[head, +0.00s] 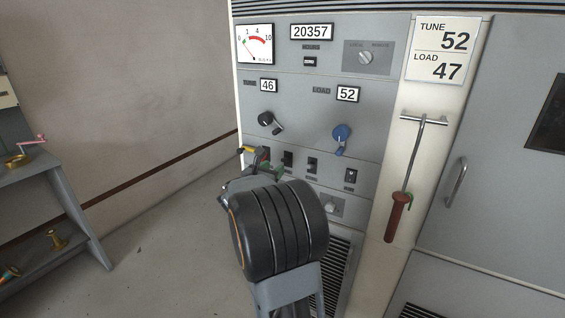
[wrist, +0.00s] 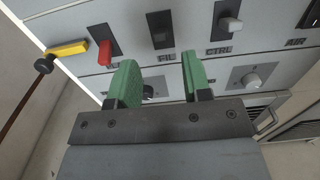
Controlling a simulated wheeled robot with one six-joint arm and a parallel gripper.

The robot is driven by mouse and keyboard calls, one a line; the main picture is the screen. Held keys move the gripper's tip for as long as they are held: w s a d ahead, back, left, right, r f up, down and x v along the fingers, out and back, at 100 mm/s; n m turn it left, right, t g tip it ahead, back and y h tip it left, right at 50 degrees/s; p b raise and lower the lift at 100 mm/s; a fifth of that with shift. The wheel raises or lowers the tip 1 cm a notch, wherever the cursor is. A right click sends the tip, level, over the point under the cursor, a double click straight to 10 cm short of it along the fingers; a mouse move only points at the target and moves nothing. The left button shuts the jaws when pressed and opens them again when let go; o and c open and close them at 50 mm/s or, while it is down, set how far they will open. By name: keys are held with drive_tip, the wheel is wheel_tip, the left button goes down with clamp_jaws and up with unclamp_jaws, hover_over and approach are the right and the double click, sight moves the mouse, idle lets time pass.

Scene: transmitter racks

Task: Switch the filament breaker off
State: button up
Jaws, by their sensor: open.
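The filament breaker (wrist: 161,27) is a dark plate on the grey panel, with the label FIL under it, in the wrist view. Its lever is dark and I cannot tell its position. In the head view it is the small dark switch (head: 287,158) just right of my gripper. My gripper (wrist: 162,75) has two green fingers, open and empty. In the wrist view they show below the breaker, one to each side of its column, with a gap to it. My gripper shows in the head view (head: 271,168), partly hidden by my arm.
A red-levered breaker (wrist: 104,50) and a yellow handle (wrist: 67,48) sit left of FIL. The CTRL breaker (wrist: 227,20) is to the right, and a grey knob (wrist: 251,80) is below it. Black (head: 266,118) and blue (head: 342,133) cranks are above. A red-handled hook (head: 398,215) hangs at right.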

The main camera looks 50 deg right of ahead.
sight(283, 161)
drive_tip(key=x, duration=0.6)
drive_tip(key=shift+d, duration=0.35)
drive_tip(key=shift+c, duration=0.3)
clamp_jaws()
